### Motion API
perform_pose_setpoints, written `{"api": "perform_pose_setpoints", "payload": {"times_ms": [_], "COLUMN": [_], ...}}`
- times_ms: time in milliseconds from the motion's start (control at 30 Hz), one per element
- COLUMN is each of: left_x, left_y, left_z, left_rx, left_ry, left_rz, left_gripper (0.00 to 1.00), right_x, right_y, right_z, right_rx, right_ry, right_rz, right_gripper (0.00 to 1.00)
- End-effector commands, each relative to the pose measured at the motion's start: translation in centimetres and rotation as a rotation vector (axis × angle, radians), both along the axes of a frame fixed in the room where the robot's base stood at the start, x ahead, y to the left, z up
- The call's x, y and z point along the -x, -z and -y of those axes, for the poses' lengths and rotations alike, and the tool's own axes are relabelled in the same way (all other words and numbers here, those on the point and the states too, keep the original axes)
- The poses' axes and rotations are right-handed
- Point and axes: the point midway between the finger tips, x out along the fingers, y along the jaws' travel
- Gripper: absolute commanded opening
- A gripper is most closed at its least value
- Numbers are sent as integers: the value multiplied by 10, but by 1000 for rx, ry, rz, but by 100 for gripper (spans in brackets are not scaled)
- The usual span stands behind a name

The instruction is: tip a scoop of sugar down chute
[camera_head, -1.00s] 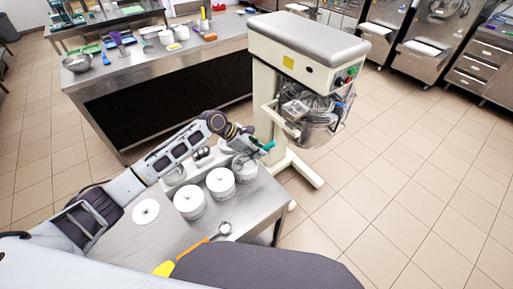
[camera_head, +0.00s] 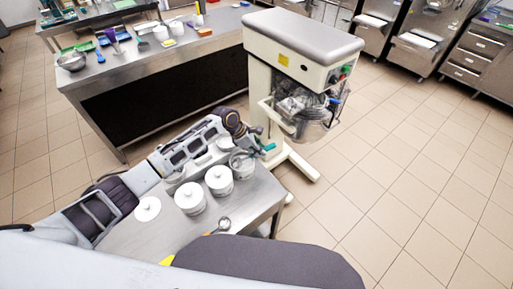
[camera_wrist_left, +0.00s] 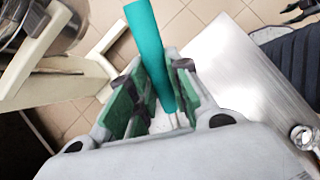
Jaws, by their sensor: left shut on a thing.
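In the left wrist view the teal handle (camera_wrist_left: 145,45) stands up between the green-padded fingers of the left gripper (camera_wrist_left: 153,90). The scoop's bowl and any sugar in it cannot be made out. The mixer (camera_head: 303,55) stands just beyond the table, with a steel bowl (camera_head: 312,127) behind a wire guard. I cannot clearly pick out a chute on it. My right gripper is not in view.
Lidded white canisters (camera_head: 190,197) stand on the steel table (camera_head: 165,240), near a loose white lid (camera_head: 147,208) and a metal ladle (camera_head: 222,225). A long counter (camera_head: 160,75) with utensils stands behind. The tiled floor (camera_head: 400,190) at right is clear.

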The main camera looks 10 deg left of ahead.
Motion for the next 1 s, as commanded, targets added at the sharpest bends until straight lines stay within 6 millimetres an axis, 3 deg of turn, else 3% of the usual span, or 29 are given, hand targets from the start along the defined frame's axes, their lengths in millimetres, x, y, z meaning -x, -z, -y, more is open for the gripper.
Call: {"api": "perform_pose_setpoints", "payload": {"times_ms": [1000], "left_x": [-3], "left_y": [-40], "left_z": [8], "left_rx": [-17], "left_ry": [1], "left_rz": [-2], "left_gripper": [0], "right_x": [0], "right_y": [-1], "right_z": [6], "right_rx": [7], "right_ry": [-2], "right_rz": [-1], "right_gripper": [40]}}
